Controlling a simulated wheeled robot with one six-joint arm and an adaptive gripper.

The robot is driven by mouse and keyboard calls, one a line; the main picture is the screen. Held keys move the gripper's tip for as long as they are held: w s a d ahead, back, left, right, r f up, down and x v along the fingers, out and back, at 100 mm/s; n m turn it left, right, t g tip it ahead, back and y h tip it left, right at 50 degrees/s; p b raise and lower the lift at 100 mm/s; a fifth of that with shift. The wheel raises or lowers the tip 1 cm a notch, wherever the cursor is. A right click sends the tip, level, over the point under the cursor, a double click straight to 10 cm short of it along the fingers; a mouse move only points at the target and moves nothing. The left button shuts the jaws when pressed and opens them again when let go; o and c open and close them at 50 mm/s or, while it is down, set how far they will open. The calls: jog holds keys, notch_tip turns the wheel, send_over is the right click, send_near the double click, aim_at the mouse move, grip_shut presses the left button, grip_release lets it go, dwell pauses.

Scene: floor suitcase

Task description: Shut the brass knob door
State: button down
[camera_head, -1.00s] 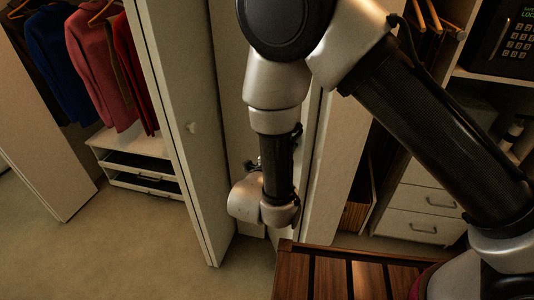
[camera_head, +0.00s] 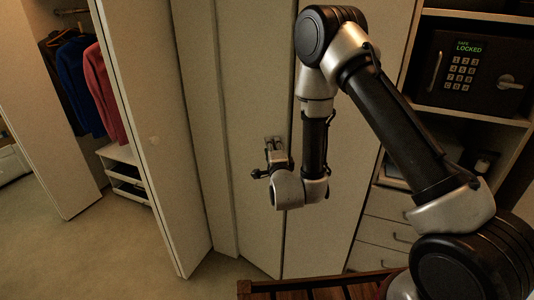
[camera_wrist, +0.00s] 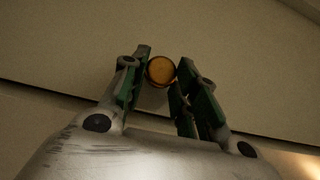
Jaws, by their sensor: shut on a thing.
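The round brass knob (camera_wrist: 161,71) sits between the fingers of my gripper (camera_wrist: 165,66) in the wrist view. My gripper is shut on it, with a dark green-padded finger on either side. In the head view my gripper (camera_head: 274,149) is against a cream folding door (camera_head: 255,70), and the knob is hidden there. The door's panels stand at a slight angle to each other, partly unfolded across the closet front. My forearm covers part of the right panel.
Another folding door (camera_head: 135,80) with a pale knob (camera_head: 155,140) stands folded at left, beside hanging clothes (camera_head: 85,85). A safe (camera_head: 470,70) and drawers (camera_head: 385,215) are at right. A slatted wooden bench (camera_head: 320,287) is at the bottom. Carpet at lower left is clear.

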jog(key=shift+w+d+y, duration=0.2)
jog(key=shift+w+y, duration=0.05)
jog(key=shift+y, duration=0.05)
jog(key=c, duration=1.1)
grip_release()
jog(key=shift+a, duration=0.1)
jog(key=shift+s+d, duration=0.2)
jog(key=shift+s, duration=1.65)
jog(key=shift+s+d, duration=0.15)
jog(key=shift+s, duration=1.7)
